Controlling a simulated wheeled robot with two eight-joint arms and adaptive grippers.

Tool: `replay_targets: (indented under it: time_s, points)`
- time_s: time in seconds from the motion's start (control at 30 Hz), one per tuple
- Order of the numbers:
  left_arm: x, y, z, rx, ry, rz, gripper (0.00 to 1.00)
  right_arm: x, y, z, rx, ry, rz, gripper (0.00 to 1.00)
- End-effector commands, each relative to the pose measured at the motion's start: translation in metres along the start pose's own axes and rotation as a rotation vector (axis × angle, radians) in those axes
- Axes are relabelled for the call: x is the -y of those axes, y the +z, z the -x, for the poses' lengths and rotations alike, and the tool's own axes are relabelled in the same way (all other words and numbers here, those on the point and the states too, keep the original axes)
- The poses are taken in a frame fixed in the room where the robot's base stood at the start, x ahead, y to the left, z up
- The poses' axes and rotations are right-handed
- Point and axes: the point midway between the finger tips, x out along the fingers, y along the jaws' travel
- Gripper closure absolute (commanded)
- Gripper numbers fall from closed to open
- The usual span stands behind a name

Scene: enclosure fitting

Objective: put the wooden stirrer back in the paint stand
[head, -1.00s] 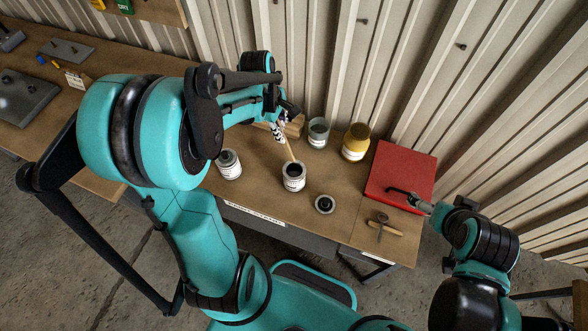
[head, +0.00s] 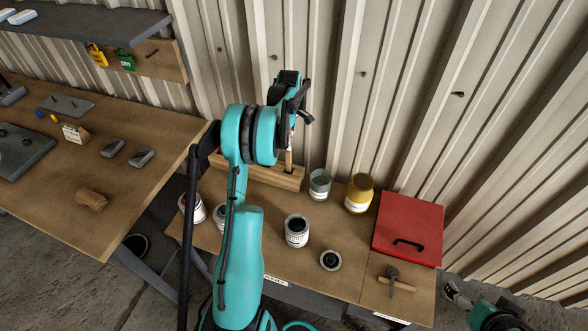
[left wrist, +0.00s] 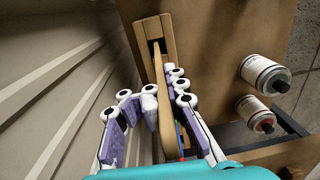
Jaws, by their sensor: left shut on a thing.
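The wooden stirrer (left wrist: 165,102) is a thin pale stick that runs between the fingers of my left gripper (left wrist: 165,91) in the left wrist view. The gripper is shut on it. In the head view my left gripper (head: 291,122) is over the paint stand and the stirrer (head: 288,158) points down from it. The paint stand (head: 268,174) is a wooden block at the wall, also seen in the left wrist view (left wrist: 143,34). The stirrer's lower end is at the stand's dark slot; I cannot tell how deep. My right gripper (head: 452,293) is at the lower right, its jaws unclear.
A lid (head: 330,260), a hammer (head: 394,281) and a red toolbox (head: 408,229) lie further right. More cans are partly behind my left arm.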

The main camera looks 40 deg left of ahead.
Motion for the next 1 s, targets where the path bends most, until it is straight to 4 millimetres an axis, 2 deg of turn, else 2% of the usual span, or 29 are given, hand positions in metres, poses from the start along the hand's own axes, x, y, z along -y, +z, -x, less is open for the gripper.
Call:
replay_targets:
  time_s: [0.03,0.1,0.33,0.5,0.9,0.93,1.0]
  points:
    - [-0.001,0.000,-0.012,0.000,0.000,0.000,1.00,0.000,0.003,-0.004,0.000,0.000,0.000,0.04]
    - [-0.001,0.000,-0.023,0.000,0.000,0.000,1.00,0.000,0.004,-0.005,0.000,0.000,0.000,0.04]
    - [-0.002,0.001,-0.043,0.000,0.000,-0.001,1.00,0.000,0.006,-0.008,0.000,0.000,0.000,0.04]
    - [-0.004,0.001,-0.068,0.000,0.000,-0.001,1.00,0.000,0.009,-0.013,0.000,0.000,0.000,0.04]
    - [-0.004,0.001,-0.074,0.000,0.000,-0.001,1.00,0.000,0.012,-0.016,0.000,0.000,0.000,0.04]
    - [-0.004,0.001,-0.073,0.000,0.000,-0.001,0.80,0.000,0.011,-0.015,0.000,0.000,0.000,0.04]
    - [-0.004,0.001,-0.072,0.000,0.000,-0.001,0.61,0.000,0.011,-0.015,0.000,0.000,0.000,0.04]
